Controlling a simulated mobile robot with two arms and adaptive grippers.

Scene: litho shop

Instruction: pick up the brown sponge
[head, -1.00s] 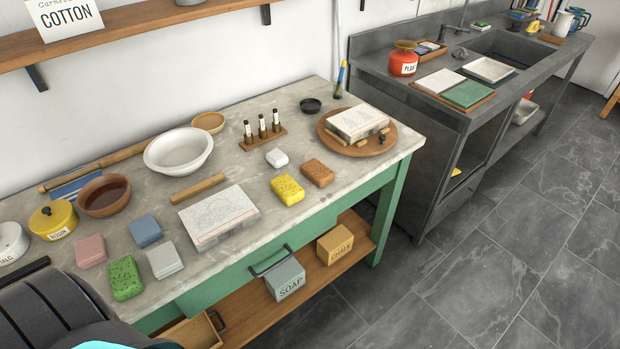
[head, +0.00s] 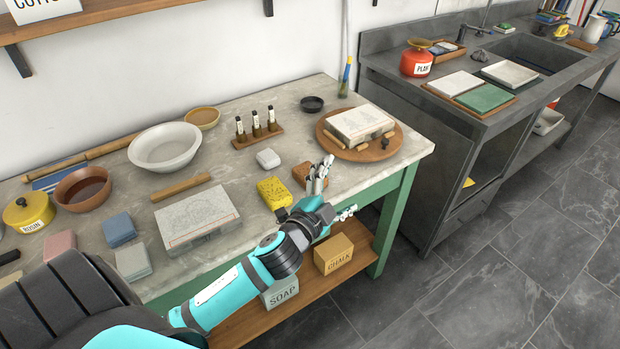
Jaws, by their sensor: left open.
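The brown sponge (head: 300,171) lies on the stone-topped table, just right of the yellow sponge (head: 274,192). In the head view it is partly hidden behind my left gripper. My left gripper (head: 336,188) is open and empty, over the table's front edge, with one finger in front of the sponge in the picture. Whether that finger touches the sponge I cannot tell. My right gripper is not in view.
A round wooden board (head: 388,151) with a stone block (head: 360,124) stands behind and right of the sponge. A white block (head: 268,158) and a rack of small bottles (head: 258,136) lie behind left.

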